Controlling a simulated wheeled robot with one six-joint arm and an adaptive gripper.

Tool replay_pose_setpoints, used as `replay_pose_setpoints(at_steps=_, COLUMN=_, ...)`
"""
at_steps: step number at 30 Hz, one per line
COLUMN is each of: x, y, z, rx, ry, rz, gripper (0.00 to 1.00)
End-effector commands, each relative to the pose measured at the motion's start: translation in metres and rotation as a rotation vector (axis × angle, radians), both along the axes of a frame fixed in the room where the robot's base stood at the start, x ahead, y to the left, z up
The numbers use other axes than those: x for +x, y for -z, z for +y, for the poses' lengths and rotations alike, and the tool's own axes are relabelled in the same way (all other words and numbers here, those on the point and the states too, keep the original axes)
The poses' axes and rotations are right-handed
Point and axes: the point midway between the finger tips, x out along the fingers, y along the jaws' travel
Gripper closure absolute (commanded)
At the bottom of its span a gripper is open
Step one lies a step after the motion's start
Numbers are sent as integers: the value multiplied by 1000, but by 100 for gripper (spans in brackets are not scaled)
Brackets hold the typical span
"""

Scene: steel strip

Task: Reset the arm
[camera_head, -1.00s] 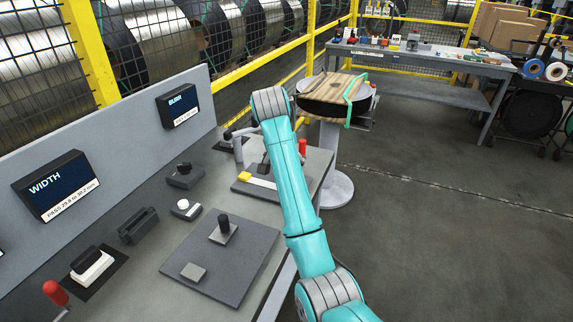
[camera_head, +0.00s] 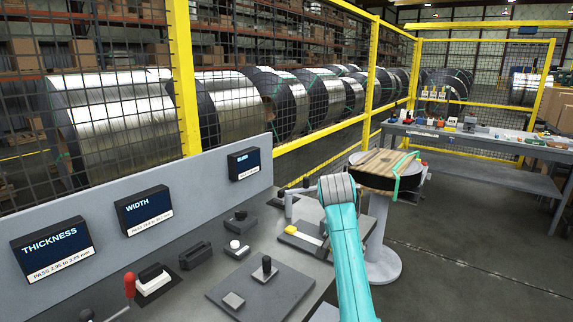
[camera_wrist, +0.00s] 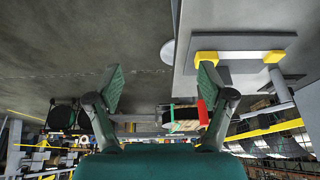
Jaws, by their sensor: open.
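My teal arm (camera_head: 347,255) rises from the bottom of the head view, beside the grey workbench. My gripper (camera_wrist: 160,88) shows in the wrist view with its two dark green fingers spread wide and nothing between them. In the head view the gripper is hidden behind the arm. The wrist view appears upside down, with the bench edge and a yellow block (camera_wrist: 210,57) at the upper right, near the right finger.
The workbench carries a dark plate (camera_head: 262,291), a red-handled clamp (camera_head: 130,285) and several gauges. Displays stand along its back panel. A round stand with a strapped coil (camera_head: 385,172) is beyond the arm. A yellow mesh fence runs behind. The floor at right is open.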

Motion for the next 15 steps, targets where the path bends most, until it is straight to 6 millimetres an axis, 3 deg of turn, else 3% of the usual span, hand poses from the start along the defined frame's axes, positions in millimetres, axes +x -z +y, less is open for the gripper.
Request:
replay_pose_setpoints(at_steps=11, x=-5, y=42, z=-3, rx=-10, ry=-38, rz=-25, gripper=19)
replay_pose_setpoints(at_steps=15, x=-9, y=68, z=-5, rx=-15, ry=-60, rz=-41, gripper=19)
